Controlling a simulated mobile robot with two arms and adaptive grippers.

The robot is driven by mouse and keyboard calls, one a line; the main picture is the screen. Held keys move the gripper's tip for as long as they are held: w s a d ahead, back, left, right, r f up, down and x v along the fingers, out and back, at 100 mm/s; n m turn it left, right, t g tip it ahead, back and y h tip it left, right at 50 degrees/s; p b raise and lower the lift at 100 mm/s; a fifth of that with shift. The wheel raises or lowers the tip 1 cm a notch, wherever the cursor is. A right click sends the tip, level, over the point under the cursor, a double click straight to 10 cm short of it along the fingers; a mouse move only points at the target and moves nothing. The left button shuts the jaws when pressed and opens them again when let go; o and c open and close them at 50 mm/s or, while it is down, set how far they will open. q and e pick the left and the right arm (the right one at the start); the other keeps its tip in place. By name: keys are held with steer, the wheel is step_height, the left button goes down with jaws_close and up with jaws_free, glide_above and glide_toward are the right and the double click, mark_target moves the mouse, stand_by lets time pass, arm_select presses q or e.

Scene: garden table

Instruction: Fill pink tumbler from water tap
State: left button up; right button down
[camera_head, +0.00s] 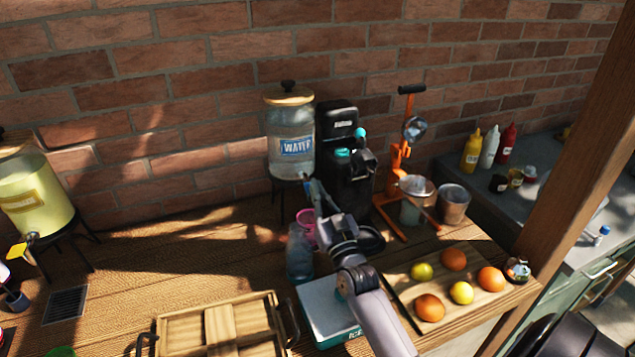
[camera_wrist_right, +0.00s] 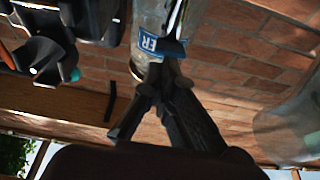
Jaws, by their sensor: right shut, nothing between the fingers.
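The glass water dispenser (camera_head: 291,133), with a blue WATER label and wooden lid, stands on a dark stand against the brick wall. My right gripper (camera_head: 318,192) is shut and empty, with its fingertips at the dispenser's front, by the tap. The pink tumbler (camera_head: 305,218) stands below the tap, partly hidden by my right gripper and a clear bluish glass (camera_head: 299,255). Its water level is not visible. My left gripper is out of view.
A black machine (camera_head: 340,165) and an orange juicer press (camera_head: 398,170) stand close to the right of the dispenser. A board with fruit (camera_head: 459,288), an ice box (camera_head: 328,312) and a wooden crate (camera_head: 222,325) lie in front. The table left of the dispenser is mostly clear.

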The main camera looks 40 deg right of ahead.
steer(key=shift+f, duration=0.1)
steer(key=s+a, duration=0.3)
steer(key=s, duration=1.1)
steer(key=shift+s+a+f, duration=0.25)
steer(key=shift+f, duration=0.15)
